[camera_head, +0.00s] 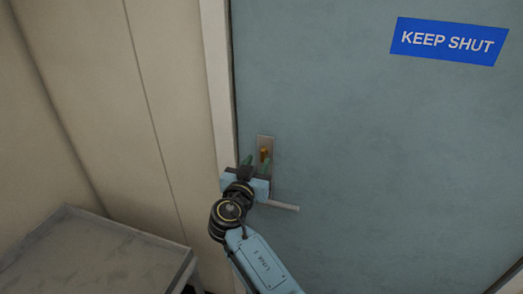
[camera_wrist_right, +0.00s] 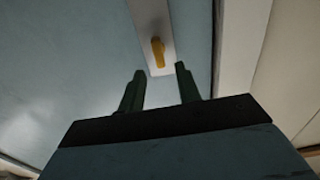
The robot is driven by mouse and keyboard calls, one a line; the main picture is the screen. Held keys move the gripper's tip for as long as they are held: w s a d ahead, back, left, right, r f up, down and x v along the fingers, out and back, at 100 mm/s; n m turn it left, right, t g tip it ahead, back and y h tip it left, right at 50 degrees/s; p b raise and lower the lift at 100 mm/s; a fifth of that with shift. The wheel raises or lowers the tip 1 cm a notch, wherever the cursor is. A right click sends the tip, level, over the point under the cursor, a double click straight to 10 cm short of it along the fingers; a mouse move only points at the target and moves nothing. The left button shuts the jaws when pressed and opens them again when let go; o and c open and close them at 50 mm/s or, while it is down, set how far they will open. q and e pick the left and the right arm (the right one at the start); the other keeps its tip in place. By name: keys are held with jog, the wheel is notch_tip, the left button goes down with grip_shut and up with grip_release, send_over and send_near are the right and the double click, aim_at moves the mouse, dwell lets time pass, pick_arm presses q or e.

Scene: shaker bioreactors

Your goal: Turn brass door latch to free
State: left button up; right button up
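The brass latch (camera_head: 264,154) is a small yellow knob on a grey metal plate (camera_head: 266,140) near the left edge of the blue-green door (camera_head: 380,150). In the right wrist view the latch (camera_wrist_right: 158,52) stands lengthwise along its plate, slightly tilted. My right gripper (camera_head: 256,163) is in front of the plate, just below the latch. Its two green fingers are apart with nothing between them, and in the wrist view the gripper (camera_wrist_right: 158,82) points at the latch without visibly touching it. My left gripper is not in view.
A silver lever handle (camera_head: 284,206) sticks out to the right below the latch. A blue "KEEP SHUT" sign (camera_head: 449,41) is on the door. A pale door frame (camera_head: 218,90) runs along the left. A grey table (camera_head: 90,255) stands at lower left.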

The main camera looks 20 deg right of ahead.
aim_at(262, 154)
jog(key=shift+p+x, duration=0.4)
jog(key=shift+x, duration=1.85)
grip_shut()
